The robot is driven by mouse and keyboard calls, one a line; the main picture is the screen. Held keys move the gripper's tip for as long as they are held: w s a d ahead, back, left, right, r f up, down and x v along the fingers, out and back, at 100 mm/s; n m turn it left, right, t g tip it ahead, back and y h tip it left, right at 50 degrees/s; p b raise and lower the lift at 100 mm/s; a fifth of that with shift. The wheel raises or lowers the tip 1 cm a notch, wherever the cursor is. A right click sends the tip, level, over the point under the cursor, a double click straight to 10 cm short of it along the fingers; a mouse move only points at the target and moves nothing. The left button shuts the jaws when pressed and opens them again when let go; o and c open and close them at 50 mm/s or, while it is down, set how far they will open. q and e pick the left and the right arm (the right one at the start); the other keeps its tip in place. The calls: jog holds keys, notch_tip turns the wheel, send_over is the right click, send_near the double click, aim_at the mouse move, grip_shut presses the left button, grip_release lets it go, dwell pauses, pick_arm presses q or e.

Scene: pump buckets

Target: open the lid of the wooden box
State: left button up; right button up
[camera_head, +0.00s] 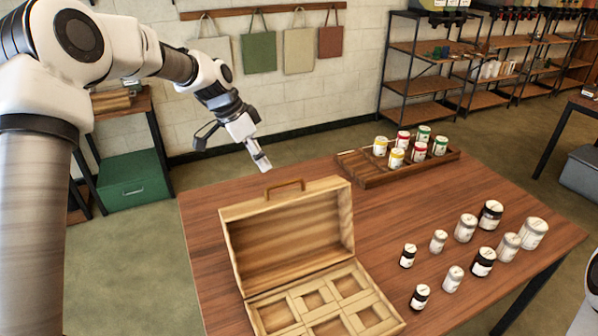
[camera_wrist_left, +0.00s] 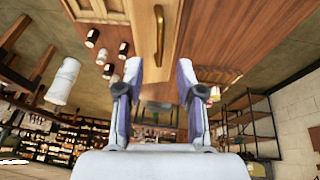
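The wooden box (camera_head: 335,300) stands on the table with its lid (camera_head: 288,238) open and upright, tilted slightly back. A brown handle (camera_head: 285,188) sits on the lid's upper edge. Inside the base are several square compartments. My left gripper (camera_head: 262,163) hangs just behind and above the handle, apart from it. In the left wrist view its two fingers (camera_wrist_left: 160,75) are spread with nothing between them, and the handle (camera_wrist_left: 160,32) shows beyond them on the lid. My right gripper is not in view.
On the brown table (camera_head: 215,255), several black-capped and pale jars (camera_head: 465,228) stand right of the box. A wooden tray (camera_head: 375,180) with several colourful jars lies at the back. The table left of the box is clear. Shelves (camera_head: 420,85) stand behind.

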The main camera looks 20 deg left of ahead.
pick_arm(q)
jog(key=p+x, duration=0.1)
jog(key=x, duration=0.3)
jog(key=shift+f+p, duration=0.35)
jog(key=shift+w+d+f, duration=0.3)
jog(key=shift+d+f, duration=0.05)
jog(key=shift+f, duration=0.2)
jog(key=shift+w+d+f, duration=0.3)
jog(key=shift+f, duration=0.25)
jog(key=shift+w+d+f, duration=0.15)
jog(key=shift+w, duration=0.05)
jog(key=shift+s, duration=0.2)
jog(key=shift+c, duration=0.3)
jog(key=shift+s+a, duration=0.15)
jog(key=shift+a, duration=0.1)
grip_shut()
jog(key=shift+d, duration=0.1)
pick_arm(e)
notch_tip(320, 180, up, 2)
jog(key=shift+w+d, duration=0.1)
